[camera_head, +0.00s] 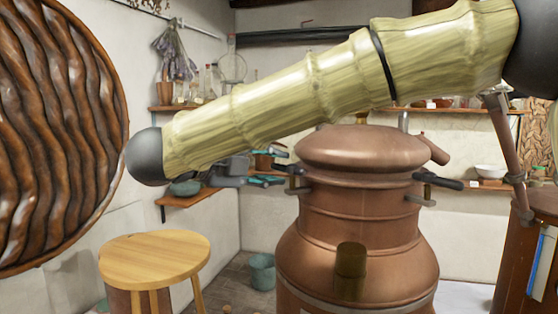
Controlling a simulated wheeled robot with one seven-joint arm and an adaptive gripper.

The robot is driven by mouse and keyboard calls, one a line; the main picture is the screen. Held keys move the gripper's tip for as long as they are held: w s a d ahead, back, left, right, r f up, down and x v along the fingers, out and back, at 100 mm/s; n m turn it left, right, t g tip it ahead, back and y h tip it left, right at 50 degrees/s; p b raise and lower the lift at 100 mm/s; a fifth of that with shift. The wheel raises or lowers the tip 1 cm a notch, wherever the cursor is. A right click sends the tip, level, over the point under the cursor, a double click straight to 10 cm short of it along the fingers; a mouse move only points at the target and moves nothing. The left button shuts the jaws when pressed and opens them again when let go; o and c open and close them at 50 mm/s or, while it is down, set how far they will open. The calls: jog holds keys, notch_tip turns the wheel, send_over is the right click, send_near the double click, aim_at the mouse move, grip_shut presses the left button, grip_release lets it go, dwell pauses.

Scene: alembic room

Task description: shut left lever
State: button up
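The copper alembic (357,225) stands right of centre with its domed lid (360,150) on top. The left lever (284,169) is a short dark handle on a brass mount at the left of the alembic's neck, and points left. My gripper (268,167) is partly hidden under my own arm. Its two teal-marked fingers are apart, one above and one below the outer end of the left lever. I cannot tell whether either finger touches it. A matching right lever (437,181) sticks out on the other side of the neck.
A round wooden stool (154,260) stands at the lower left, and a teal bucket (262,272) is on the floor behind. A copper pipe (508,145) and a brown barrel (530,255) are at right. Wall shelves (190,199) hold bowls and bottles.

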jog(key=shift+w+d, duration=0.25)
jog(key=shift+d, duration=0.25)
jog(key=shift+p+x, duration=0.35)
jog(key=shift+x, duration=0.6)
jog(key=shift+a, duration=0.1)
jog(key=shift+f, duration=0.1)
grip_shut()
